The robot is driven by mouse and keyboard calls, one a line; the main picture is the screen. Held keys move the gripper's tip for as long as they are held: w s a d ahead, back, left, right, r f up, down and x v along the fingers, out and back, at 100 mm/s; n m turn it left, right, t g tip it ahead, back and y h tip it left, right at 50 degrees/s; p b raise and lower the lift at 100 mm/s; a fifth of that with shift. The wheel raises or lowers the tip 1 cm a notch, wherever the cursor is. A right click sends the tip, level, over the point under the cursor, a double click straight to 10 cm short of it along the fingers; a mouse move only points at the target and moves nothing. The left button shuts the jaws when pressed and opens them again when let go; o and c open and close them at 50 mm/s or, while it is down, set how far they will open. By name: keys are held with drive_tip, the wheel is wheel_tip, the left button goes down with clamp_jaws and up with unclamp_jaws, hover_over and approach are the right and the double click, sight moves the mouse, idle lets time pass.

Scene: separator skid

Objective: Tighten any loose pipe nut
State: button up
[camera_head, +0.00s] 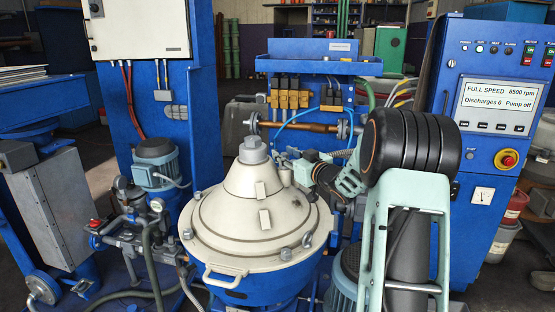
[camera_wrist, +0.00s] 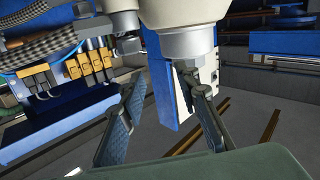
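A brass pipe (camera_head: 305,127) runs across behind the separator, with a round grey fitting at its left end (camera_head: 252,123) and another at its right end (camera_head: 343,127). I cannot tell from these frames whether a nut is loose. The separator's cream cone (camera_head: 254,182) carries a grey hexagonal cap (camera_head: 254,150). My gripper (camera_head: 289,158) is beside the cone top, to its right, partly hidden by my arm. In the wrist view my gripper (camera_wrist: 160,80) has its two fingers spread, with nothing held between them. A pale collar (camera_wrist: 185,45) lies beyond the fingertips.
Yellow valve parts (camera_head: 292,99) sit on the blue rear panel; they also show in the wrist view (camera_wrist: 88,65). A ribbed hose (camera_head: 341,153) runs close to my arm. The control cabinet (camera_head: 497,130) stands right, reading full speed 8500 rpm and pump off.

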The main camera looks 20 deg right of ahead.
sight(285, 155)
drive_tip(key=s+d+f+y, duration=0.1)
drive_tip(key=s+d+f, duration=0.2)
drive_tip(key=d+f, duration=0.15)
drive_tip(key=shift+m+t, duration=0.3)
drive_tip(key=x, duration=1)
drive_tip(key=shift+w+d+r+b, duration=0.2)
drive_tip(key=shift+w+r+b, duration=0.05)
drive_tip(key=shift+r+b, duration=0.1)
drive_tip(key=shift+c, duration=0.5)
drive_tip(key=shift+f, duration=0.1)
clamp_jaws()
